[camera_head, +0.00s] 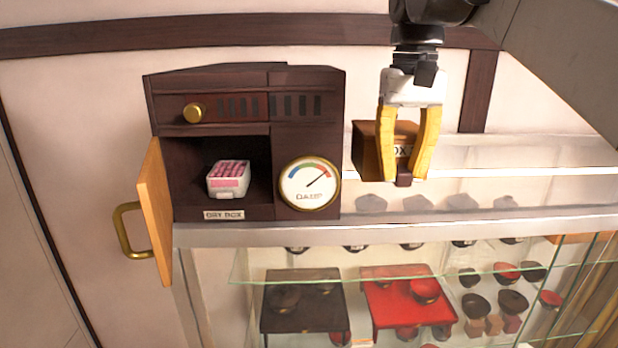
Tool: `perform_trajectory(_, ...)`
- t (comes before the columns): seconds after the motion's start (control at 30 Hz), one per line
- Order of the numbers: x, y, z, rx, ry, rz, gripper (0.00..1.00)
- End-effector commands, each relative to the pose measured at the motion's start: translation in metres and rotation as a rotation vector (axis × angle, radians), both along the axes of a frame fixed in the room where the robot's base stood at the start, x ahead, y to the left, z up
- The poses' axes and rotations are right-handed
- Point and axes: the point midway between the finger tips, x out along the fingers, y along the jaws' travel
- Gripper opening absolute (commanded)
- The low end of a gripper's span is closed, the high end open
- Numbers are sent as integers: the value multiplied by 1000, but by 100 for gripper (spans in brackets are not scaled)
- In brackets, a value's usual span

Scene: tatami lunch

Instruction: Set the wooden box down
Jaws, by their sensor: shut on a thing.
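The brown wooden box (369,150) is held between the two yellow fingers of my gripper (402,176), at the right of the dark cabinet. Its front carries a pale label, partly hidden by a finger. The fingers cover parts of its sides. Its lower edge shows over the top of the glass display case (580,212). I cannot tell whether it touches that surface.
The dark dry-box cabinet (235,76) stands on the left of the case, its wooden door (156,215) open. A small white container with pink contents (228,180) sits inside. A round dial (310,184) is on its front. Bowls and trays fill the shelves below.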

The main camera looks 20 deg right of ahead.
Motion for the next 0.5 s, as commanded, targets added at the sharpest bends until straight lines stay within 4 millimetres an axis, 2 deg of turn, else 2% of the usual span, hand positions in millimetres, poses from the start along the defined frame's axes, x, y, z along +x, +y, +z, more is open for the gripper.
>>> perform_trajectory(0.1, 21, -10, -12, 0, 0, 0, 0)
perform_trajectory(0.2, 31, -15, -19, 0, 0, 0, 0)
perform_trajectory(0.33, 35, -17, -27, 0, 0, 0, 0)
perform_trajectory(0.5, 35, -16, -53, 0, 0, 0, 0)
